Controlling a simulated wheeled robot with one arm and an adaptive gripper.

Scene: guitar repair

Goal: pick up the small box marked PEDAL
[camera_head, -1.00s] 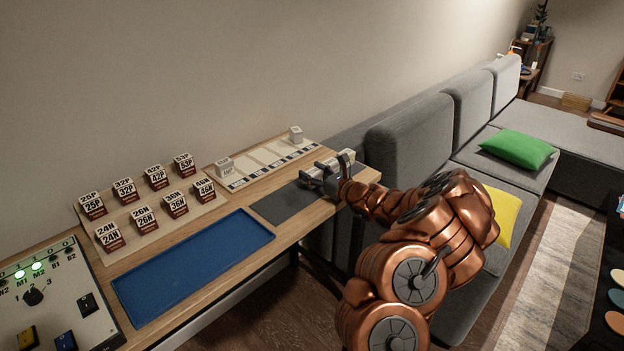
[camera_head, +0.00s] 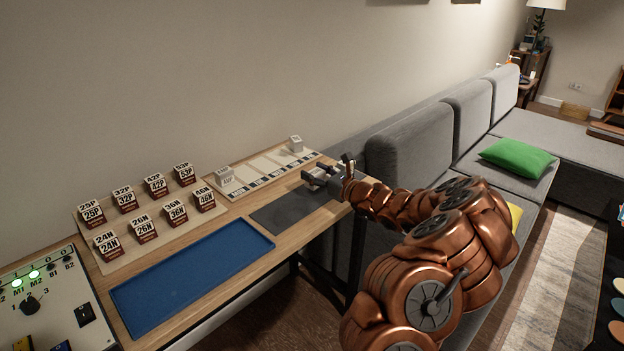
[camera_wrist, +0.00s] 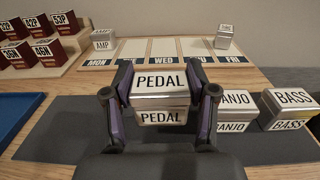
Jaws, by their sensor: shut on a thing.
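The small box marked PEDAL (camera_wrist: 160,116) is pale with black lettering on its top and front. In the wrist view it sits between the two fingers of my gripper (camera_wrist: 161,88), which is shut on it from left and right. It looks larger and higher than its neighbours, but I cannot tell how much gap is under it. In the head view my gripper (camera_head: 332,175) is over the dark grey mat (camera_head: 285,213) at the table's right end; the box there is mostly hidden by the fingers.
Boxes marked BANJO (camera_wrist: 234,104) and BASS (camera_wrist: 291,107) stand just right of the gripper. A day-marked board (camera_head: 262,170) lies behind, holding an AMP box (camera_head: 224,174) and another small box (camera_head: 296,144). A blue tray (camera_head: 190,268) and a rack of labelled blocks lie left.

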